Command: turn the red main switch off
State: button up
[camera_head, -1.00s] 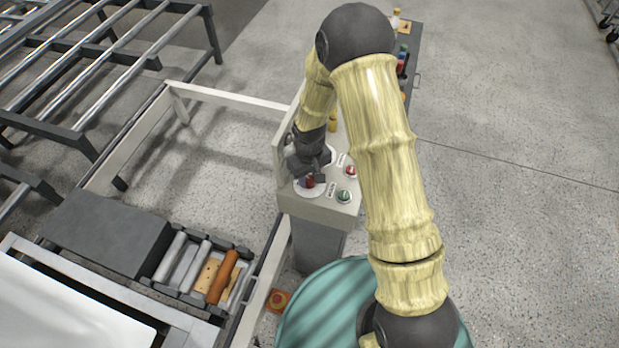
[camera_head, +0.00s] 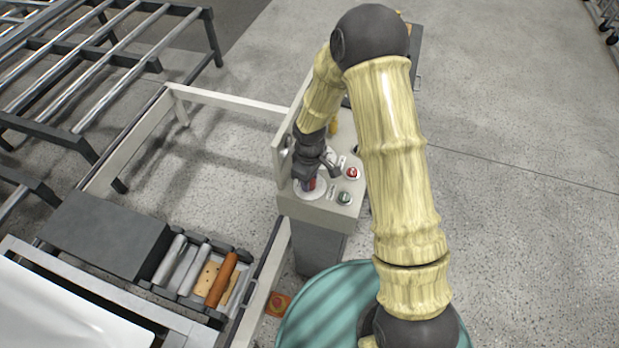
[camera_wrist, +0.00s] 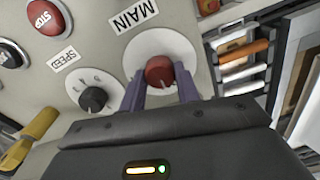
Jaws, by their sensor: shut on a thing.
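The red main switch (camera_wrist: 160,72) is a round red knob on a pale disc (camera_wrist: 178,45), beside a label reading MAIN (camera_wrist: 135,14). My gripper (camera_wrist: 160,88) is shut on the knob, with one purple finger on each side of it. A pale mark shows on the knob's near face. In the head view, the switch (camera_head: 309,184) is partly hidden by my gripper (camera_head: 311,179) on the near part of the control panel (camera_head: 335,207).
In the head view, red (camera_head: 352,173) and green (camera_head: 345,198) buttons sit right of the switch. A roller tray (camera_head: 205,280) stands at the lower left.

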jog(key=shift+w+a+r, duration=0.15)
jog(key=o, duration=1)
notch_tip(320, 180, up, 17)
jog(key=shift+r+b, duration=0.15)
jog(key=shift+b, duration=1)
